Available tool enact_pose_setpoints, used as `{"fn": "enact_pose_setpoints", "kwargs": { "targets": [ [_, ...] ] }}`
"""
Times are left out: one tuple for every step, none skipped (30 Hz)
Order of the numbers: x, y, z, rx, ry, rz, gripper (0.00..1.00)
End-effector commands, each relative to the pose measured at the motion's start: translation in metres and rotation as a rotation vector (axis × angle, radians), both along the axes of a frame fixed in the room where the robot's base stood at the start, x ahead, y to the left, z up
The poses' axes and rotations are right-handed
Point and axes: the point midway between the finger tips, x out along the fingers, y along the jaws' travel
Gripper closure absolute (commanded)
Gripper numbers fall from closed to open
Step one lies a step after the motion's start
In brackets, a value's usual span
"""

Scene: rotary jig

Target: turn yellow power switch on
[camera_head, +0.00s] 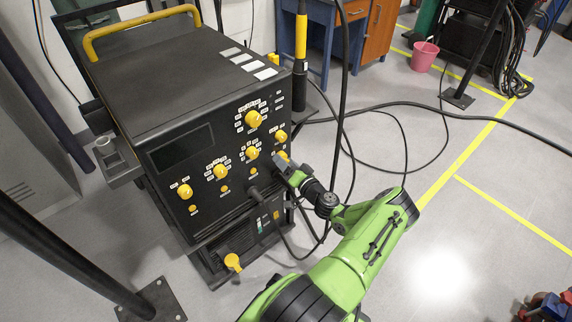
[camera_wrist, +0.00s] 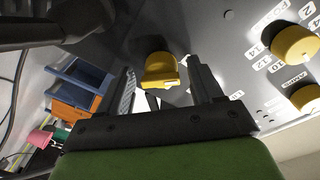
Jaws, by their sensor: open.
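A dark machine box (camera_head: 165,90) carries several yellow knobs on its front panel. At the panel's right edge, a yellow knob (camera_head: 282,156) is partly hidden behind my gripper (camera_head: 287,166). In the wrist view, this yellow knob (camera_wrist: 160,70) shows between the two open fingers of my gripper (camera_wrist: 164,88), one finger on each side. I cannot tell whether the fingers touch it. Another yellow switch (camera_head: 232,262) sits low on the lower unit, away from my gripper. No readable label shows which one is the power switch.
Other yellow knobs (camera_wrist: 293,43) with number labels sit to the right in the wrist view. A black cable plugs into the panel just below my gripper, and cables lie on the floor at right. A pink bucket (camera_head: 424,57) stands farther back.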

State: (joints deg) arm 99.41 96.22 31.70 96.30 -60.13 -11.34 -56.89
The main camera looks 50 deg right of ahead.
Motion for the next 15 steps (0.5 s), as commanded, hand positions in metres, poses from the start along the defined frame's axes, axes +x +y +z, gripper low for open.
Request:
{"fn": "enact_pose_setpoints", "kwargs": {
  "targets": [
    [-0.0002, 0.0001, 0.0003, 0.000, 0.000, 0.000, 0.34],
    [-0.0002, 0.0001, 0.0003, 0.000, 0.000, 0.000, 0.34],
    [-0.0003, 0.0001, 0.0003, 0.000, 0.000, 0.000, 0.36],
    [-0.0003, 0.0002, 0.0004, 0.000, 0.000, 0.000, 0.41],
    [-0.0003, 0.0003, 0.0003, 0.000, 0.000, 0.000, 0.45],
    [-0.0003, 0.0003, 0.0003, 0.000, 0.000, 0.000, 0.51],
    [-0.0004, 0.0003, 0.0003, 0.000, 0.001, 0.001, 0.56],
    [-0.0004, 0.0003, 0.0003, 0.000, 0.000, 0.001, 0.61],
    [-0.0004, 0.0004, 0.0002, 0.000, 0.000, 0.001, 0.67],
    [-0.0004, 0.0004, 0.0003, 0.000, 0.000, 0.001, 0.71],
    [-0.0004, 0.0004, 0.0003, 0.000, 0.000, 0.001, 0.76],
    [-0.0004, 0.0005, 0.0004, 0.000, 0.000, 0.001, 0.82],
    [-0.0003, 0.0006, 0.0004, 0.000, 0.000, 0.001, 0.85],
    [-0.0003, 0.0006, 0.0004, 0.000, -0.001, 0.002, 0.85],
    [-0.0003, 0.0007, 0.0004, 0.001, -0.001, 0.002, 0.85]
  ]
}}
